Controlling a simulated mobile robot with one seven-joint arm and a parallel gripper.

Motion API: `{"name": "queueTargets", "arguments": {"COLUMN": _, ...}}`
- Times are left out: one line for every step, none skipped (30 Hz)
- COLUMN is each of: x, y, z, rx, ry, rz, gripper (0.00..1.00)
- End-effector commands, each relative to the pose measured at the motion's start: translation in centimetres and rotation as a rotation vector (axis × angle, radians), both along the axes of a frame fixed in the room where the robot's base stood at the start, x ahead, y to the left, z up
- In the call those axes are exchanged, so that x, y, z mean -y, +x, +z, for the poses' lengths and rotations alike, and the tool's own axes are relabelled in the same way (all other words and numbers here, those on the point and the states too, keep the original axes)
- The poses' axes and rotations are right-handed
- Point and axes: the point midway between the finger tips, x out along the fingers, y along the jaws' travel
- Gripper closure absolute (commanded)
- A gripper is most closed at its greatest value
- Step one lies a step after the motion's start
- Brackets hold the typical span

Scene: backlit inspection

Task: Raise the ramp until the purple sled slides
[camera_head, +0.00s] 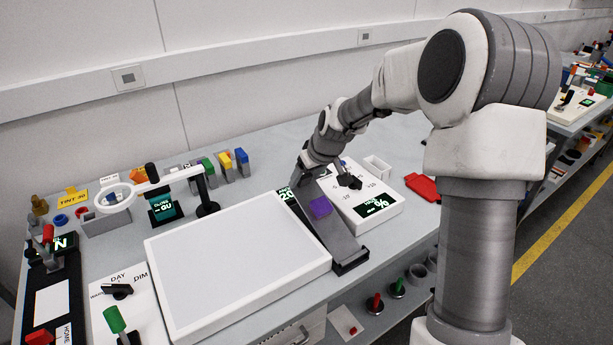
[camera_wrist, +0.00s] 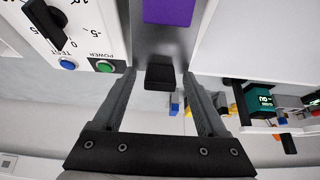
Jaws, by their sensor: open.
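The purple sled (camera_head: 320,208) sits on the grey ramp (camera_head: 340,238), in the upper half of its length. The ramp's lower end is at a black base block near the table's front edge; its far end is by my gripper (camera_head: 303,172). In the wrist view the purple sled (camera_wrist: 168,10) shows at the top edge, on the ramp's grey surface (camera_wrist: 150,42). A black tab (camera_wrist: 160,77) sticks out from the ramp's end. My gripper is open, with one finger on each side of the tab and gaps on both sides. I cannot tell how steep the ramp is.
A white panel with a dial (camera_head: 349,181) and a dark display stands right of the ramp. A large white light panel (camera_head: 235,270) lies left. A partly hidden display reading "20" (camera_head: 286,194) is beside the ramp's far end. A red object (camera_head: 422,187) lies further right.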

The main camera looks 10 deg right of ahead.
Motion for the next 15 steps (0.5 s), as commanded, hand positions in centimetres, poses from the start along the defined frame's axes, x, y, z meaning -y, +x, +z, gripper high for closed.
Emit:
{"name": "queueTargets", "arguments": {"x": 0.0, "y": 0.0, "z": 0.0, "rx": 0.001, "ry": 0.000, "rz": 0.000, "gripper": 0.25}}
{"name": "queueTargets", "arguments": {"x": 0.0, "y": 0.0, "z": 0.1, "rx": 0.001, "ry": 0.000, "rz": 0.000, "gripper": 0.25}}
{"name": "queueTargets", "arguments": {"x": 0.1, "y": -0.1, "z": 0.3, "rx": 0.002, "ry": 0.000, "rz": 0.000, "gripper": 0.25}}
{"name": "queueTargets", "arguments": {"x": 0.1, "y": -0.2, "z": 0.5, "rx": 0.002, "ry": 0.000, "rz": -0.001, "gripper": 0.25}}
{"name": "queueTargets", "arguments": {"x": 0.2, "y": -0.3, "z": 0.8, "rx": 0.002, "ry": 0.000, "rz": -0.001, "gripper": 0.25}}
{"name": "queueTargets", "arguments": {"x": 0.3, "y": -0.5, "z": 1.2, "rx": 0.002, "ry": 0.000, "rz": -0.003, "gripper": 0.25}}
{"name": "queueTargets", "arguments": {"x": 0.4, "y": -0.7, "z": 1.5, "rx": 0.002, "ry": 0.000, "rz": -0.003, "gripper": 0.25}}
{"name": "queueTargets", "arguments": {"x": 0.5, "y": -0.9, "z": 2.0, "rx": 0.004, "ry": -0.001, "rz": -0.002, "gripper": 0.25}}
{"name": "queueTargets", "arguments": {"x": 0.7, "y": -1.2, "z": 2.6, "rx": 0.004, "ry": -0.001, "rz": -0.001, "gripper": 0.25}}
{"name": "queueTargets", "arguments": {"x": 0.8, "y": -1.5, "z": 3.2, "rx": 0.005, "ry": -0.002, "rz": -0.002, "gripper": 0.25}}
{"name": "queueTargets", "arguments": {"x": 1.0, "y": -1.8, "z": 3.8, "rx": 0.005, "ry": -0.002, "rz": -0.002, "gripper": 0.25}}
{"name": "queueTargets", "arguments": {"x": 1.1, "y": -2.2, "z": 4.6, "rx": 0.006, "ry": -0.001, "rz": -0.003, "gripper": 0.25}}
{"name": "queueTargets", "arguments": {"x": 1.3, "y": -2.5, "z": 5.2, "rx": 0.004, "ry": -0.001, "rz": -0.004, "gripper": 0.25}}
{"name": "queueTargets", "arguments": {"x": 1.4, "y": -2.8, "z": 5.8, "rx": 0.005, "ry": -0.002, "rz": -0.003, "gripper": 0.25}}
{"name": "queueTargets", "arguments": {"x": 1.6, "y": -3.2, "z": 6.6, "rx": 0.005, "ry": -0.003, "rz": -0.002, "gripper": 0.25}}
